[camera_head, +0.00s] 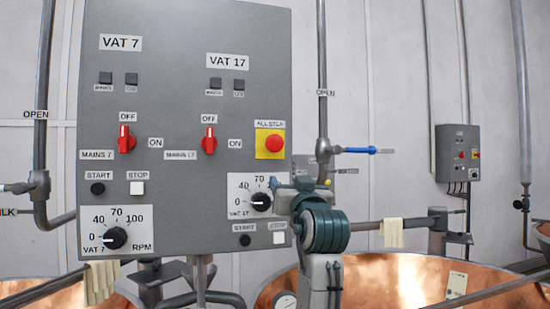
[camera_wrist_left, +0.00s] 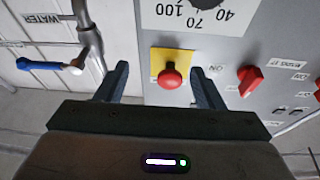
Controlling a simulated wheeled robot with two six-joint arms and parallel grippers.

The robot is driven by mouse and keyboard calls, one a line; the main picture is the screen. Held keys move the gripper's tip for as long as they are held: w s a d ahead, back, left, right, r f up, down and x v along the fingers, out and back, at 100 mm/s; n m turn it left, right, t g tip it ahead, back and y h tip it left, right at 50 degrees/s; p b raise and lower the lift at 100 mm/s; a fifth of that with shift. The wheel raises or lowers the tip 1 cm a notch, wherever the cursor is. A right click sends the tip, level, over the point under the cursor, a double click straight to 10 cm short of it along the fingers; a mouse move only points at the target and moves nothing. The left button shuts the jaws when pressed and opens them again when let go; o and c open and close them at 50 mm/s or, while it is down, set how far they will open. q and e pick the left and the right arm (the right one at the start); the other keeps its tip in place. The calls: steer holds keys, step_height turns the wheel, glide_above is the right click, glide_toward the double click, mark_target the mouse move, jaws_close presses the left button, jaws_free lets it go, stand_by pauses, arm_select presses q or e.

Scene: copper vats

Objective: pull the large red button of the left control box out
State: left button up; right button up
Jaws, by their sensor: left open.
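The left control box (camera_head: 185,185) is a large grey panel labelled VAT 7 and VAT 17. Its large red button (camera_head: 275,143) sits on a yellow plate (camera_head: 262,153) under the label ALL STOP, at the panel's right edge. My left gripper (camera_head: 290,185) is just below the button in the head view, in front of the panel's lower right. In the left wrist view, turned upside down, the red button (camera_wrist_left: 171,77) appears between the two spread, empty fingers (camera_wrist_left: 160,82). The fingers do not visibly touch it; the remaining distance is unclear. My right gripper is not in view.
Red switches (camera_head: 126,139) and (camera_head: 209,140) sit left of the button; a dial (camera_head: 261,201) is below it. A pipe with a blue-handled valve (camera_head: 357,150) stands to the right. A smaller control box (camera_head: 458,153) hangs farther right. Copper vats (camera_head: 400,280) stand below.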

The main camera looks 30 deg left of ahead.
arm_select(q)
steer(key=n+y, duration=0.1)
steer(key=y, duration=0.1)
glide_toward(275, 141)
steer(key=p+x, duration=0.4)
steer(key=x, duration=0.5)
steer(key=shift+w+a+r+p, duration=0.1)
steer(key=shift+w+a+p, duration=0.1)
steer(key=shift+p, duration=0.1)
steer(key=shift+w+a+r+g, duration=0.1)
steer(key=shift+w+a+g, duration=0.2)
steer(key=shift+w+a, duration=0.15)
